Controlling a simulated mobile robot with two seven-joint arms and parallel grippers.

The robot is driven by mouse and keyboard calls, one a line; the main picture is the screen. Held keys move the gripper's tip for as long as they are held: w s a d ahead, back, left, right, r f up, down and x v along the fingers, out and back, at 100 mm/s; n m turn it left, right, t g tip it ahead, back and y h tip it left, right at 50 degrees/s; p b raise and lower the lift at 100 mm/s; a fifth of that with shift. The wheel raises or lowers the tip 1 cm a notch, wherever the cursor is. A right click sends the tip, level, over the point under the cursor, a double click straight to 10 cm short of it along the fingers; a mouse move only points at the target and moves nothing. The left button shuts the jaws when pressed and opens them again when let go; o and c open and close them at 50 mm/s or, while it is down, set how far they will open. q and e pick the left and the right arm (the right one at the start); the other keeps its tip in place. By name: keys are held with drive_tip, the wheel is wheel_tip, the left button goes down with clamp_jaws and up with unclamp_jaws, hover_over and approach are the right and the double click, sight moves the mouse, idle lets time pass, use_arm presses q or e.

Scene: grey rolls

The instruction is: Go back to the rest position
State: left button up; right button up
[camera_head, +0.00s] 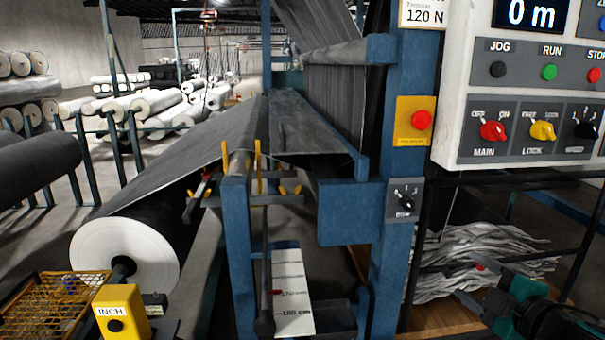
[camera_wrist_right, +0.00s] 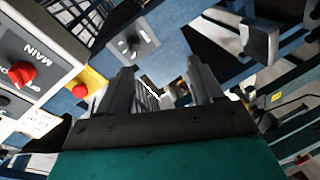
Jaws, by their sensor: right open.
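My right gripper (camera_head: 474,287) is at the lower right of the head view, in front of the heap of grey-white scrap strips (camera_head: 470,262). In the right wrist view my right gripper (camera_wrist_right: 162,82) has its two dark fingers apart with nothing between them. It touches no control that I can see. My left gripper is not in the head view.
The control panel (camera_head: 465,140) has a red MAIN knob (camera_head: 493,131) and a yellow LOCK knob (camera_head: 543,131). A red button (camera_head: 421,120) sits on the blue post (camera_head: 388,260). A large fabric roll (camera_head: 125,255) and a yellow INCH box (camera_head: 121,312) are at left.

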use_arm(q)
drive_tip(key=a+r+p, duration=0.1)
drive_tip(key=p, duration=0.1)
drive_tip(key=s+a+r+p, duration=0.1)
drive_tip(key=p, duration=0.1)
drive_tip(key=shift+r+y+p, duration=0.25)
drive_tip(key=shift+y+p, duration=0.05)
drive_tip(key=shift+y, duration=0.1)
use_arm(e)
drive_tip(key=s+a+f+m+g, duration=0.2)
drive_tip(key=s+a+f+m, duration=0.4)
drive_tip(key=s+f, duration=0.4)
drive_tip(key=s+a+f+m+g+h, duration=0.1)
drive_tip(key=s+a+f+m+g, duration=0.1)
drive_tip(key=s+a+f+m, duration=0.5)
drive_tip(key=s+a+f, duration=0.1)
drive_tip(key=s+f, duration=0.2)
drive_tip(key=shift+s+a+f+g, duration=0.15)
drive_tip(key=shift+s+f+g, duration=0.05)
drive_tip(key=shift+f+g, duration=0.2)
